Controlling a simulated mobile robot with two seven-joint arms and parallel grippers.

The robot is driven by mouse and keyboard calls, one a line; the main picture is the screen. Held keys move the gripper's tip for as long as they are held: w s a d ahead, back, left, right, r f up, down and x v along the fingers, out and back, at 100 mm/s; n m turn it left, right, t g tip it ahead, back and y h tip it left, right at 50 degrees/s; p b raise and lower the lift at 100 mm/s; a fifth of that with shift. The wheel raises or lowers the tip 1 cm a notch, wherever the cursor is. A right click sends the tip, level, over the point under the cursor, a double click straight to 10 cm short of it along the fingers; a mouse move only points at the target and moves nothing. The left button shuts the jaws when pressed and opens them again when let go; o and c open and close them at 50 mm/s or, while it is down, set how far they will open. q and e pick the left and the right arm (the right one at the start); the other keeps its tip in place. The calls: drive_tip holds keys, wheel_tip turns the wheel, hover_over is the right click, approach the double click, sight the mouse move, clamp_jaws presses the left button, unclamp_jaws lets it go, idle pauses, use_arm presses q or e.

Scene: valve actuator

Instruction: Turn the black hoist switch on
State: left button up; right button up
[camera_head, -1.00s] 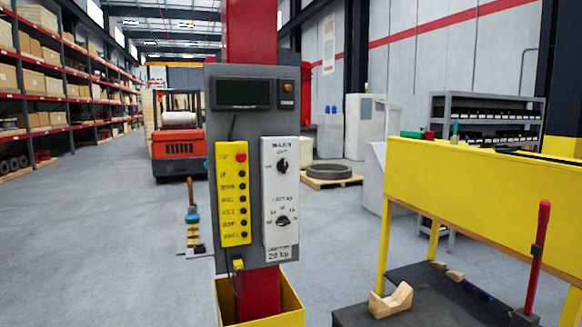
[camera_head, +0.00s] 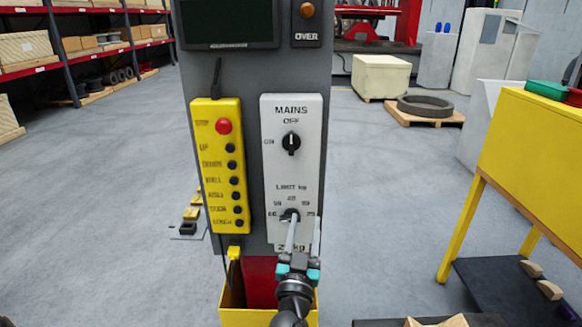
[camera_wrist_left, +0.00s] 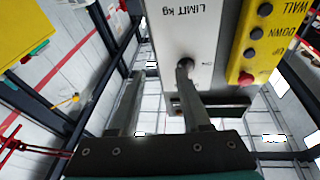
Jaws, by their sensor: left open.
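The black hoist switch (camera_head: 291,142) is the round knob under MAINS on the white control box (camera_head: 309,175). Its pointer looks upright, toward OFF; ON is at its left. The lower limit knob (camera_head: 289,214) is partly covered by a finger of my left gripper (camera_head: 303,230). That gripper is open and empty, in front of the box's lower part and below the switch, fingers pointing up. In the upside-down left wrist view the switch (camera_wrist_left: 184,64) lines up with the tip of one finger of the gripper (camera_wrist_left: 160,78). The picture does not show contact. My right gripper is out of view.
A yellow button pendant (camera_head: 220,165) hangs left of the white box on the grey panel (camera_head: 250,75), below a dark screen (camera_head: 229,24). A yellow bin (camera_head: 232,316) is at the post's foot. A yellow bench (camera_head: 530,165) stands right. Floor between is clear.

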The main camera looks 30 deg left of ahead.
sight(291, 139)
use_arm(q)
drive_tip(key=a+r+n+y, duration=0.3)
drive_tip(key=r+y, duration=0.1)
drive_tip(key=r, duration=0.5)
drive_tip(key=x, duration=1.2)
drive_tip(key=shift+w+a+f+p, duration=0.1)
drive_tip(key=shift+a+f+p, duration=0.2)
drive_tip(key=shift+a+p, duration=0.05)
drive_tip(key=shift+x, duration=0.9)
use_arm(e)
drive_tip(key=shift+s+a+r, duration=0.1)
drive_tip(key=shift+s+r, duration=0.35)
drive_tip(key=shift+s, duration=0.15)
use_arm(q)
clamp_jaws()
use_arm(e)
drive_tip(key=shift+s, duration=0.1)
